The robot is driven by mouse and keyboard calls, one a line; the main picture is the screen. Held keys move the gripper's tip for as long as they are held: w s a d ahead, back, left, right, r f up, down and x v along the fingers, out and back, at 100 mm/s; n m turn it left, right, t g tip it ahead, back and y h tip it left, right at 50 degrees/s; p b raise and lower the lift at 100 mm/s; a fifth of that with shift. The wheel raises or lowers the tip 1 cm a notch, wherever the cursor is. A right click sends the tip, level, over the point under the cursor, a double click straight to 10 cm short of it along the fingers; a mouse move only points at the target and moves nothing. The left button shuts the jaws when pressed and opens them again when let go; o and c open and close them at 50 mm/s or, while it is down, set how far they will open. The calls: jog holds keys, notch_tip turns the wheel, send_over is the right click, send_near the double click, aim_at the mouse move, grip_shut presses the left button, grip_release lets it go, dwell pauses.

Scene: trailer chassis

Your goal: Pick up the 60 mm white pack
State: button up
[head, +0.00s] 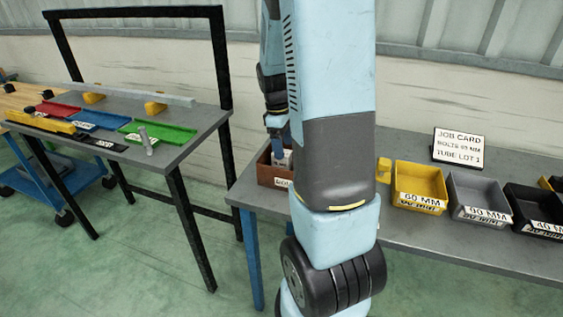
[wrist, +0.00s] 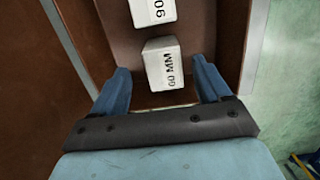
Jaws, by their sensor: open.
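In the wrist view a white pack marked 60 MM (wrist: 163,65) lies in a brown crate (wrist: 77,35). My open gripper (wrist: 163,78) has its blue fingers on either side of the near part of this pack, with a gap showing on both sides. I cannot tell how far above the crate floor the fingertips are. A second white pack (wrist: 152,11), with a partly cut-off label reading 90, lies just beyond it. In the head view the crate (head: 265,170) is on the grey bench, partly hidden by my arm.
The crate walls stand close around my gripper. In the head view yellow (head: 420,181), grey (head: 478,192) and black (head: 535,206) bins stand right of my arm, before a job card (head: 459,148). A separate table (head: 185,150) with coloured trays stands left.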

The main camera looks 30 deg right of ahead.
aim_at(282, 161)
jog(key=shift+s+a+f, duration=0.1)
jog(key=shift+f, duration=1.25)
jog(key=shift+a+f, duration=0.1)
jog(key=shift+f, duration=1.2)
jog(key=c, duration=1.3)
jog(key=shift+r, duration=0.1)
